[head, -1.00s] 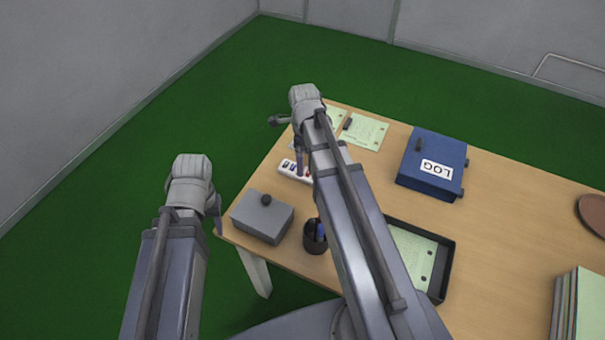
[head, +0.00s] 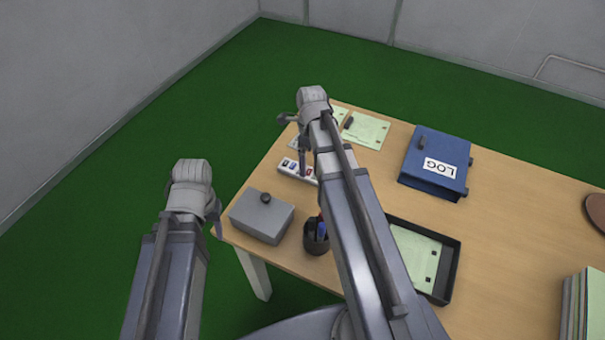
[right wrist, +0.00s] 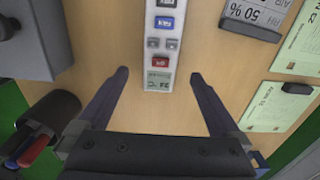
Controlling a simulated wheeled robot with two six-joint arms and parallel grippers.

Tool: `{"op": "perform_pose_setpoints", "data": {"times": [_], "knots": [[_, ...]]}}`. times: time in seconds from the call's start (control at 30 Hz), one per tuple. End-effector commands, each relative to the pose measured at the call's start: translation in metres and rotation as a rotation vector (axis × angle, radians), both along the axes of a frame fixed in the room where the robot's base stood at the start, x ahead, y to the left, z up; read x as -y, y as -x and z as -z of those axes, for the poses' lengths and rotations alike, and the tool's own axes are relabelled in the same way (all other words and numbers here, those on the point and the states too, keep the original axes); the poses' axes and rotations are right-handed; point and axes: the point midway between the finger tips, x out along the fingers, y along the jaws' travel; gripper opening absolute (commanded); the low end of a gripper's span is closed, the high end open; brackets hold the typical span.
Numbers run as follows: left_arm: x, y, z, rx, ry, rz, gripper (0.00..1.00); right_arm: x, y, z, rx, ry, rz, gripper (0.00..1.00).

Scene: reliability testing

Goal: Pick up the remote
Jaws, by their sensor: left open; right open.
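The remote (head: 297,170) is a white slab with coloured buttons, lying on the table near its left edge, partly behind my right arm in the head view. In the right wrist view the remote (right wrist: 162,45) runs from the top edge down, with its near end between the fingertips. My right gripper (right wrist: 160,76) is open and empty, one finger on each side of that end with gaps. In the head view my right gripper (head: 303,165) is above the table by the remote. My left gripper (head: 217,228) is open, off the table's left corner, mostly hidden by its wrist.
A grey box (head: 262,216) with a knob and a black pen cup (head: 316,236) stand close to the remote. A display sign (right wrist: 250,14) and green paper sheets (head: 365,130) lie beyond. A blue log box (head: 435,162) and black tray (head: 447,280) are to the right.

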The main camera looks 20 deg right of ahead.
Motion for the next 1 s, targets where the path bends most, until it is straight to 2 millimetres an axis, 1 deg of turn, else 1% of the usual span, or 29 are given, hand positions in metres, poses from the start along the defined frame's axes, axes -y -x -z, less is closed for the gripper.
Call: {"op": "perform_pose_setpoints", "data": {"times": [0.03,0.3,0.4,0.7,1.0], "knots": [[0.0,0.0,0.007,0.0,0.0,0.0,0.5,0.0,0.0,0.007,0.0,0.0,0.0,1.0],[0.0,0.0,0.04,0.0,0.0,0.0,0.5,0.0,-0.001,0.04,0.0,0.0,0.0,1.0],[0.0,0.0,0.049,0.0,0.0,0.0,0.5,0.0,-0.001,0.049,0.0,0.0,0.0,1.0],[0.0,0.0,0.049,0.0,0.0,0.001,0.5,0.0,-0.001,0.049,0.0,0.0,0.0,1.0],[0.0,0.0,0.049,0.0,0.0,0.0,0.5,0.0,-0.001,0.049,0.0,0.0,0.0,0.66]]}}
